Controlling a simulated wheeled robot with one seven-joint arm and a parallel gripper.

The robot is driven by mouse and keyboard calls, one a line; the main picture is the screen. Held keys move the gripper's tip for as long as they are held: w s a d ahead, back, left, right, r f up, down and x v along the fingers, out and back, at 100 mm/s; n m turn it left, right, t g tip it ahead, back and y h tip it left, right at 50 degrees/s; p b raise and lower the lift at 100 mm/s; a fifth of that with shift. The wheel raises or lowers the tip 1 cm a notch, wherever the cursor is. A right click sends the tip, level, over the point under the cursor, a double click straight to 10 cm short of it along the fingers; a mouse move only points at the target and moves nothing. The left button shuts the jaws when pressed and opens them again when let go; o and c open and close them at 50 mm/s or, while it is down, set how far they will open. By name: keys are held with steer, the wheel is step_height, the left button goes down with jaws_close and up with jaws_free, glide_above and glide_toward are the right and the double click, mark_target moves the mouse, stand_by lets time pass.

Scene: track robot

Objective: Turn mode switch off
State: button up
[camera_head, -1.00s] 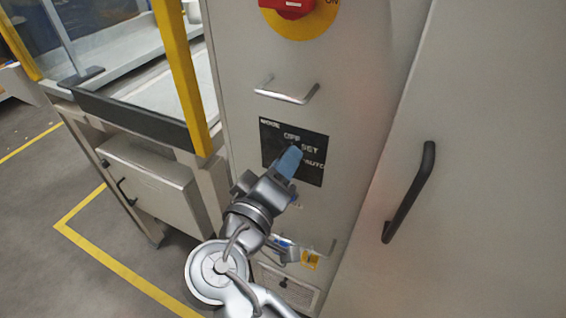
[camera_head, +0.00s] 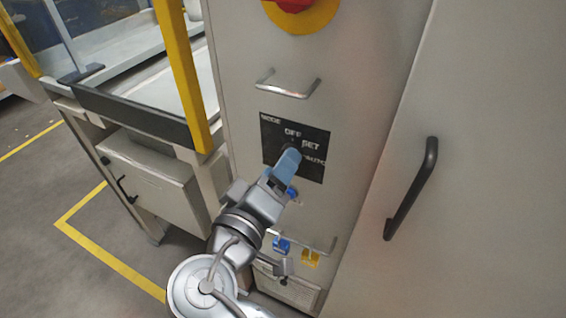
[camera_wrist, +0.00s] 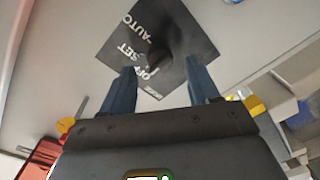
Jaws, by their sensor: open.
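The mode switch plate (camera_head: 273,136) is a black panel on the grey cabinet front, lettered MODE, OFF, SET and AUTO. In the wrist view the plate (camera_wrist: 186,22) shows upside down with a dark round knob (camera_wrist: 160,55) near its middle. My gripper (camera_head: 291,158) is at the plate's lower part and hides most of the knob in the head view. In the wrist view my gripper (camera_wrist: 163,80) is open, its two blue fingers apart on either side of the knob's line. I cannot tell whether they touch the knob or which position it points to.
A metal bar handle (camera_head: 287,88) is above the plate, with a red knob on a yellow disc (camera_head: 305,14) higher up. Blue and yellow tags (camera_head: 311,259) hang below. A black door handle (camera_head: 411,190) is to the right.

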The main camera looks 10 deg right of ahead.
steer(key=v, duration=0.5)
steer(key=shift+b, duration=0.4)
steer(key=s+d+f+n+g+y, duration=0.1)
steer(key=s+d+f+y, duration=0.25)
steer(key=f, duration=0.45)
steer(key=s+d+f+n+g+y, duration=0.1)
steer(key=s+d+f+n+y, duration=0.2)
steer(key=f, duration=0.5)
steer(key=s+d+f+m+g+y, duration=0.1)
steer(key=s+d, duration=0.2)
steer(key=s, duration=0.3)
steer(key=s+d+f+m+y, duration=0.1)
steer(key=s+d+m+y, duration=0.15)
steer(key=s, duration=0.25)
steer(key=s+d+r+m+t, duration=0.1)
steer(key=s+d+r+m, duration=0.1)
steer(key=s+d+r, duration=0.2)
steer(key=s+d+r+m+t+h, duration=0.1)
steer(key=s+d+r+m+t, duration=0.1)
steer(key=s+r, duration=0.6)
steer(key=shift+s+d+r+m, duration=0.3)
steer(key=shift+s+d+m, duration=0.45)
steer(key=shift+s+d, duration=0.3)
